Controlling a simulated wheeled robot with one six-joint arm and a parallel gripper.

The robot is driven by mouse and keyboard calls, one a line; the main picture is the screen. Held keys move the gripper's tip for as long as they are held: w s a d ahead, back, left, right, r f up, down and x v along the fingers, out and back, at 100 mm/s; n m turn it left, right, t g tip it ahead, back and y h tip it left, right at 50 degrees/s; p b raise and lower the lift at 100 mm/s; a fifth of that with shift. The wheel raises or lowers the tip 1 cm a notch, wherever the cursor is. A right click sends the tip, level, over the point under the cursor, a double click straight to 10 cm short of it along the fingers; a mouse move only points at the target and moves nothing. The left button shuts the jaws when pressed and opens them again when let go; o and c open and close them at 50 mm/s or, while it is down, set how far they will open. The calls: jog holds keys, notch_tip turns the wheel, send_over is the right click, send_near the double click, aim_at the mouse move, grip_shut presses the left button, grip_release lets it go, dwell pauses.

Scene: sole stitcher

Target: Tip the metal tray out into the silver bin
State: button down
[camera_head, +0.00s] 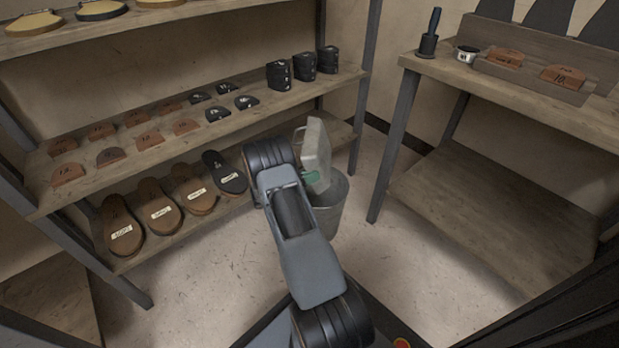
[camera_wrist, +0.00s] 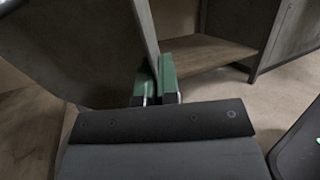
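The metal tray (camera_head: 318,150) is grey and tilted steeply on its side, above the silver bin (camera_head: 331,206). My gripper (camera_head: 311,177), with green fingers, is shut on the tray's lower near edge. In the wrist view the tray (camera_wrist: 75,45) fills the upper left, and its wall runs down between the green fingers of my gripper (camera_wrist: 157,80). The bin stands on the floor, partly hidden behind my arm. I cannot see whether anything is in the tray or in the bin.
A wooden shelf unit (camera_head: 150,165) with soles and heel pieces stands at left. A workbench (camera_head: 520,100) with a lower shelf (camera_head: 490,205) stands at right, holding a blue-handled tool (camera_head: 429,38) and a small cup (camera_head: 466,54). The floor (camera_head: 215,270) in front is clear.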

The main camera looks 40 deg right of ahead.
jog(key=shift+w+r, duration=0.1)
jog(key=shift+r, duration=0.85)
jog(key=shift+f, duration=1)
